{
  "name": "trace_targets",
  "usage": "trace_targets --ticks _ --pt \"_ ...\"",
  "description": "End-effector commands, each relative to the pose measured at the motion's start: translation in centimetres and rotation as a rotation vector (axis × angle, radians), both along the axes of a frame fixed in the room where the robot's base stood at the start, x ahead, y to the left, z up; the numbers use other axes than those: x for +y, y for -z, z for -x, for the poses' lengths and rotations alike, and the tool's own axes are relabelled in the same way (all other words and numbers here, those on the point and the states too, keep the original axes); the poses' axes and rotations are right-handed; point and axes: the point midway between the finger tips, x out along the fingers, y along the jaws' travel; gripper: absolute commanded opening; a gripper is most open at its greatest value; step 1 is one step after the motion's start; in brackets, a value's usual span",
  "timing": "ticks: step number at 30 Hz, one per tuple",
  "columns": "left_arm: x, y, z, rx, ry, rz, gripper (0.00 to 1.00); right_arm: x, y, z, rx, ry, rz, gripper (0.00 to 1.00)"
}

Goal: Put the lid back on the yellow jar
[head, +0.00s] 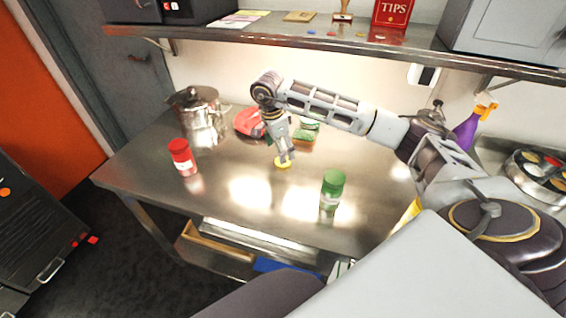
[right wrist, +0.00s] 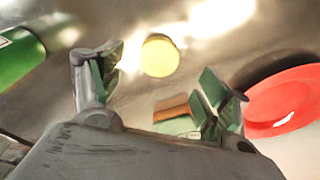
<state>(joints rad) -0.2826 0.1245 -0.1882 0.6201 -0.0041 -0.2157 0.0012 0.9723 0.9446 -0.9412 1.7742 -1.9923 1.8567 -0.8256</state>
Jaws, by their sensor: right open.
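The yellow lid (head: 282,163) lies flat on the steel table near its middle. It shows as a round yellow disc in the right wrist view (right wrist: 160,56). My right gripper (head: 285,154) points down just above the lid. Its fingers (right wrist: 162,78) are open, one on each side, with nothing between them; the lid appears ahead of the gap. A yellow thing (head: 413,209), perhaps the yellow jar, shows at the table's right behind my arm, mostly hidden. My left gripper is not in view.
A green jar (head: 332,188) stands right of the lid, a red jar (head: 183,158) to the left. A steel pot (head: 200,112), red item (head: 248,122) and green-topped sponge (head: 306,132) are at the back. A shelf (head: 300,38) overhangs the rear. The table's front middle is clear.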

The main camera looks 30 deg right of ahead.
Motion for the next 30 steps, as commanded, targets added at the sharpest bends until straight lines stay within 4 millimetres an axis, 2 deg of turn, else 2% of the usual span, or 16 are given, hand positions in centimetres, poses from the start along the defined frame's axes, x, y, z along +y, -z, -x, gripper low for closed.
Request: trace_targets --ticks 8,21,30 --pt "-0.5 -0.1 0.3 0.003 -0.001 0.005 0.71 -0.1 0.4 0.1 0.001 0.0 0.0 0.77" --pt "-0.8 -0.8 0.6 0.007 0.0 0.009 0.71 -0.8 4.4 0.3 0.002 0.001 0.001 0.77" --pt "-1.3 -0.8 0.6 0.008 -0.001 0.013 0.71 -0.8 5.1 0.3 0.0 0.0 0.0 0.77"
